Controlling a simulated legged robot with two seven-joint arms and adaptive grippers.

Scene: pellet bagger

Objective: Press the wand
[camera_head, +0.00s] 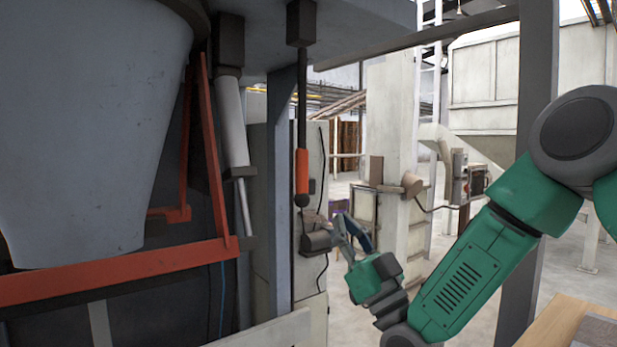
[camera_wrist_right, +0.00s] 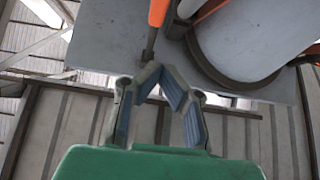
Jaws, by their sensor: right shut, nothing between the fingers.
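The wand (camera_head: 302,150) hangs straight down from a dark box under the grey machine's overhang in the head view. It has a thin black rod, an orange sleeve and a dark round tip. In the right wrist view, an orange piece with a dark rod, which looks like the wand (camera_wrist_right: 157,12), shows beyond the fingertips. My right gripper (camera_head: 345,226) is right of the wand and a little lower than its tip, apart from it in the picture. Its fingers (camera_wrist_right: 148,76) meet at the tips, shut and empty. My left gripper is not in view.
A large grey hopper (camera_head: 90,120) and an orange frame (camera_head: 120,272) fill the left. A grey post (camera_head: 279,200) stands left of the wand. A dark cylindrical part (camera_head: 316,241) sits below the wand tip, close to my right gripper. A wooden surface (camera_head: 560,325) is at lower right.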

